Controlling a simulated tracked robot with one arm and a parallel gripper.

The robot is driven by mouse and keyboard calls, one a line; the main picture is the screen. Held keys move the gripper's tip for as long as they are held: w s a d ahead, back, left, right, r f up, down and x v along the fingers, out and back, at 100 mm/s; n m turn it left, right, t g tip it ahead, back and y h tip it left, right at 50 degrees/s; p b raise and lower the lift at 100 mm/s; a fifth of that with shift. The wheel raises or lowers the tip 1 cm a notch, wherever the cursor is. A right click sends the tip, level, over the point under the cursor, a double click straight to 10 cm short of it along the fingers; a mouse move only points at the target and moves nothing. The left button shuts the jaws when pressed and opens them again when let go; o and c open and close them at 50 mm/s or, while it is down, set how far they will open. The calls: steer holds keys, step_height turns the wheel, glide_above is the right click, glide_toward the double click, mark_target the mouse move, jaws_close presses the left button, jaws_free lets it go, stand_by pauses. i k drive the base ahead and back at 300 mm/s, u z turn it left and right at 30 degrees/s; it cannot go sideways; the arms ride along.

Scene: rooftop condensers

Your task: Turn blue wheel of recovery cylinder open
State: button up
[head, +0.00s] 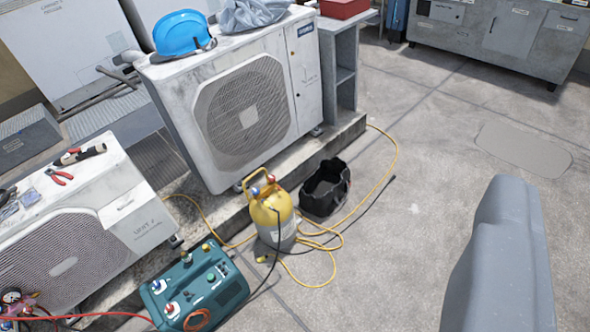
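The recovery cylinder (271,212) is yellow on top and grey below. It stands upright on the concrete in front of the middle condenser unit. A small blue wheel (255,191) sits on its top at the left, beside a small red wheel (271,179). The blue wheel is too small here to tell how far it is turned. A dark hose hangs down the cylinder's front. My gripper is not in view; only a grey part that looks like my own arm shows at the lower right, well apart from the cylinder.
A teal recovery machine (196,290) stands in front of the cylinder at the left. A black open tool bag (326,188) is close at its right. Yellow hose (322,243) lies looped around its base. Condenser units (247,110) stand behind. Concrete at the right is clear.

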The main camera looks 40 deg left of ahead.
mark_target(256, 191)
steer(key=z, duration=0.05)
steer(key=i, duration=1.35)
steer(key=u, duration=0.7)
steer(key=i, duration=1.2)
steer(key=u, duration=1)
steer(key=i, duration=0.55)
steer(key=u, duration=0.3)
